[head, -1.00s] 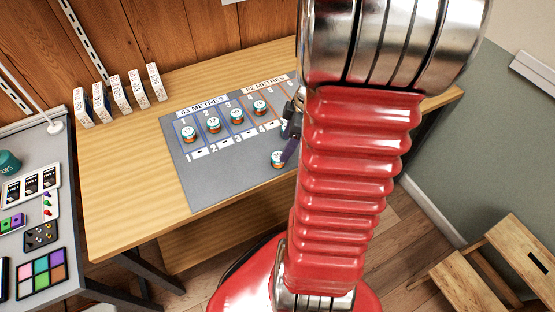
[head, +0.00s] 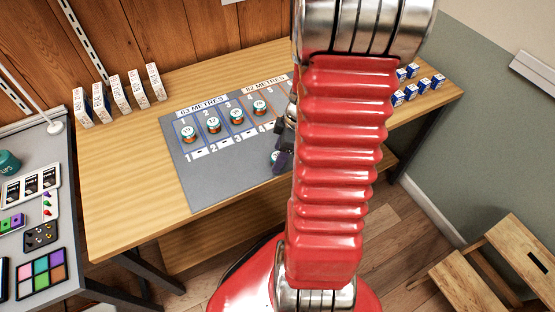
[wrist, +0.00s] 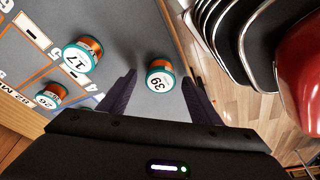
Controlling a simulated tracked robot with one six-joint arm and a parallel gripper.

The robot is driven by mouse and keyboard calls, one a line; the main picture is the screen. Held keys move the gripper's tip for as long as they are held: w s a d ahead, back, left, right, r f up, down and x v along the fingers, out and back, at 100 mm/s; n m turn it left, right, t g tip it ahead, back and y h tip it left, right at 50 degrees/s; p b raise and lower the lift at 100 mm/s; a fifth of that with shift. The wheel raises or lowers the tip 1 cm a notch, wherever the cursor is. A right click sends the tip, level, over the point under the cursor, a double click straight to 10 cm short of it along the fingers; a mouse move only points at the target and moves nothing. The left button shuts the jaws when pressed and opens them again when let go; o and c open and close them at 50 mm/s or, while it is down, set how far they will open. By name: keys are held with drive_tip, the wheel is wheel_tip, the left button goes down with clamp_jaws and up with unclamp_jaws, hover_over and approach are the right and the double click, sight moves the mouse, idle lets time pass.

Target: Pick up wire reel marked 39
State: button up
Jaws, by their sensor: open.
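The wire reel marked 39 (wrist: 159,78) stands on the grey mat (wrist: 120,35) in the wrist view, with a white top, a teal rim and orange wire. My gripper (wrist: 160,90) is open, with one dark finger to each side of the reel. I cannot tell whether either finger touches it. In the head view my arm and gripper (head: 281,158) hide this reel.
Reels marked 17 (wrist: 80,56) and 26 (wrist: 50,95) stand nearby on the mat. Several more reels (head: 213,125) fill the 63 METRES slots. White boxes (head: 119,86) stand at the back left, blue and white boxes (head: 411,92) at the right. The mat's front left is clear.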

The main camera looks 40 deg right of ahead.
drive_tip(key=shift+x, duration=0.85)
drive_tip(key=c, duration=1.1)
drive_tip(key=shift+r, duration=0.1)
drive_tip(key=shift+r, duration=4.95)
